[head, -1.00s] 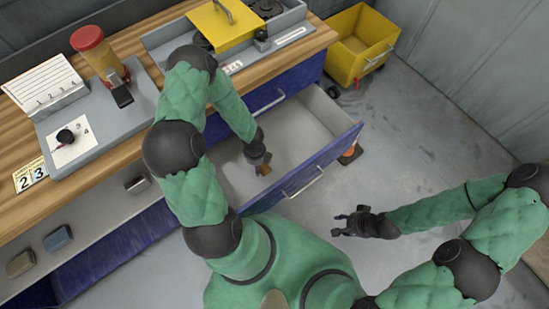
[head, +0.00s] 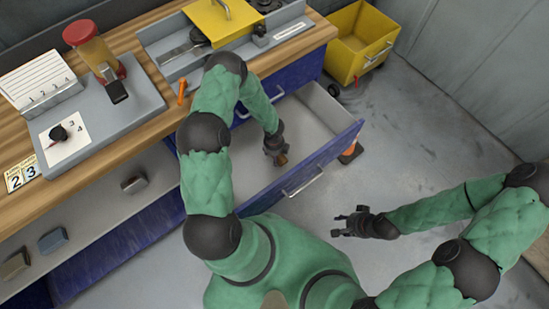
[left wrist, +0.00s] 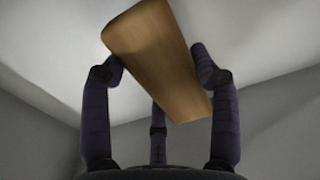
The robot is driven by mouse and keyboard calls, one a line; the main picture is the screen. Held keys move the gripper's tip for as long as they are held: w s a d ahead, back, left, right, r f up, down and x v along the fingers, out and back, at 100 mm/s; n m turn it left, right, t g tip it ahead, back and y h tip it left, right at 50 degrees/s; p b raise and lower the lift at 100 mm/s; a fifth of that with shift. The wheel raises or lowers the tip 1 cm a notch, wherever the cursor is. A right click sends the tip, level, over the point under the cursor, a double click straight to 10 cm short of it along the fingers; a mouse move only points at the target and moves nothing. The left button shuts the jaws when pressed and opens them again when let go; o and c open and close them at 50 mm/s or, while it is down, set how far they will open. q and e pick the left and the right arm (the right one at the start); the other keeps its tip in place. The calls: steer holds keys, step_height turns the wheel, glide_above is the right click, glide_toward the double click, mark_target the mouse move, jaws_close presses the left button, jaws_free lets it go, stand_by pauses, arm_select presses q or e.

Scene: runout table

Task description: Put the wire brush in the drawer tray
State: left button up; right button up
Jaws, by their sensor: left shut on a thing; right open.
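My left gripper (head: 276,151) is inside the open drawer tray (head: 307,117), low over its pale floor. It is shut on a brown wooden piece, the wire brush (head: 281,160). In the left wrist view the wooden block of the brush (left wrist: 155,55) lies tilted between the dark fingers, with the tray's pale floor and walls behind it. No bristles show, and I cannot tell whether the brush touches the tray floor. My right gripper (head: 352,222) is open and empty, over the grey floor to the right of the drawer.
A yellow bin (head: 358,42) stands behind the drawer. An orange object (head: 349,153) is beside the drawer front. Floor at right is clear.

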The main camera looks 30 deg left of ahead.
arm_select(q)
steer(key=shift+w+f+b, duration=0.1)
steer(key=shift+f+b, duration=0.5)
steer(key=shift+f, duration=1.1)
steer(key=o, duration=1.1)
steer(key=shift+f, duration=0.1)
step_height(320, 180, up, 12)
steer(key=p, duration=0.4)
steer(key=shift+p, duration=0.4)
